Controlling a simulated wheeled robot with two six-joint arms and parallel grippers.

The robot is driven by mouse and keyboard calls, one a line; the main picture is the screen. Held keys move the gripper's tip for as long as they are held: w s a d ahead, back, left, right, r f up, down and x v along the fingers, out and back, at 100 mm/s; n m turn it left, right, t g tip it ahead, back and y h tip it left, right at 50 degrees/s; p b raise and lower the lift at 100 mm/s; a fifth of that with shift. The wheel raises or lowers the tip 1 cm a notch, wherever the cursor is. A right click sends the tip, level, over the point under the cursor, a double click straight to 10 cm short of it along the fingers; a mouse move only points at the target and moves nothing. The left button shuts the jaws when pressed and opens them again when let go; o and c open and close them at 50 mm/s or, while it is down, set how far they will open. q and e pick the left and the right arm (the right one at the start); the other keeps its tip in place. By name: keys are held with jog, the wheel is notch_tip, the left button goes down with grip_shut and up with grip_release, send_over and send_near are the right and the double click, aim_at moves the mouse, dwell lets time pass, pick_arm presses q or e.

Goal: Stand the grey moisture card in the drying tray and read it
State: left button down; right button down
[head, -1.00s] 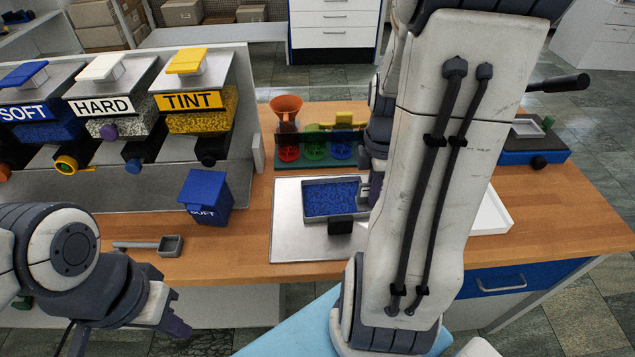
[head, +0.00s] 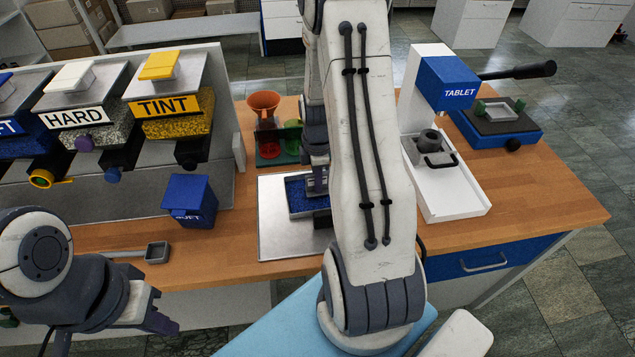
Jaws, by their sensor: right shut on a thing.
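The drying tray (head: 305,214), a grey-rimmed tray filled with blue granules, sits on a pale metal plate (head: 278,235) on the wooden bench. My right gripper (head: 316,186) points down over its right part. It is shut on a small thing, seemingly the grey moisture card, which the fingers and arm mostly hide. I cannot tell whether the card touches the granules, and its face cannot be read. My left gripper (head: 163,323) hangs low at the left, in front of the bench edge and apart from everything. Its fingers do not show whether it is open.
Hoppers labelled HARD (head: 80,115) and TINT (head: 166,108) stand at the left. A blue box (head: 190,203) and a small scoop (head: 157,252) are nearer. An orange funnel (head: 263,102) stands behind the tray.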

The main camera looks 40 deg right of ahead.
jog(key=shift+f, duration=0.65)
jog(key=shift+f, duration=0.2)
jog(key=c, duration=1)
grip_release()
jog(key=shift+r, duration=0.1)
